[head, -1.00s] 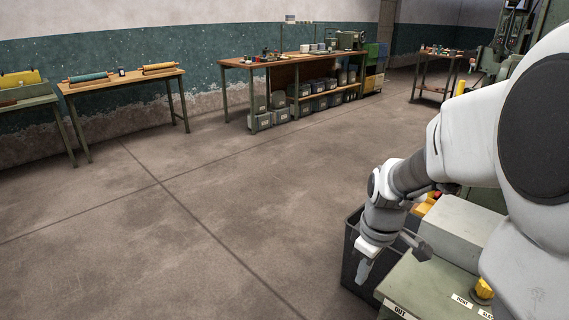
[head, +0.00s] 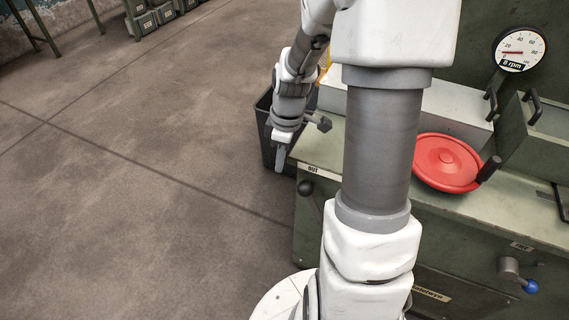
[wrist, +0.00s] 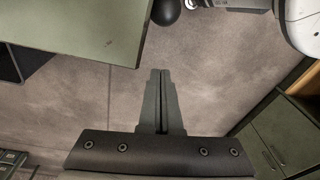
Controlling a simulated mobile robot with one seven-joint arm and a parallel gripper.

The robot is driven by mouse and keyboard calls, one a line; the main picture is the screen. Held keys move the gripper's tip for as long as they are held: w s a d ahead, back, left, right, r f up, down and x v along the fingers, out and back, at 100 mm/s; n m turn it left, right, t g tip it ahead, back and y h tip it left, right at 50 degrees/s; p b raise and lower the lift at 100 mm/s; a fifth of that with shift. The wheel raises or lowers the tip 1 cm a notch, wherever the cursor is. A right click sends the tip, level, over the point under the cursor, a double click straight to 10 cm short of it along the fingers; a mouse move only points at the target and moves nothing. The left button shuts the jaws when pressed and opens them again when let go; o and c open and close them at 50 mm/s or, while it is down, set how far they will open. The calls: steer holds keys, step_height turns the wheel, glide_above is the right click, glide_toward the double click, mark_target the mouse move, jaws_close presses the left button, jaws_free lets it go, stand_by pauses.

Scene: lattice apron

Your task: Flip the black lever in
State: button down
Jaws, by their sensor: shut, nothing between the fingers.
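The black lever (head: 306,188) shows as a dark round knob on the front of the green machine, just below a label reading OUT (head: 313,169). Its stem slants down toward my arm. In the wrist view a black ball (wrist: 166,11), apparently the same knob, is at the top edge beside the green machine corner. My gripper (head: 280,160) points down at the machine's left end, beyond and left of the knob and apart from it. In the wrist view my gripper (wrist: 160,72) has its fingers together, with nothing between them.
The machine carries a red handwheel (head: 446,162), a dial gauge (head: 519,48) and a blue-knobbed lever (head: 530,286). A black bin (head: 266,135) stands behind my gripper. My arm hides part of the machine front. The floor at left is clear.

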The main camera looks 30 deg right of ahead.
step_height(320, 180, down, 8)
steer(key=b, duration=0.3)
steer(key=shift+s+d+r, duration=0.35)
steer(key=shift+s+d, duration=0.2)
steer(key=shift+s, duration=0.05)
steer(key=shift+s+d+r, duration=0.35)
steer(key=shift+s+d, duration=0.15)
steer(key=shift+s, duration=0.05)
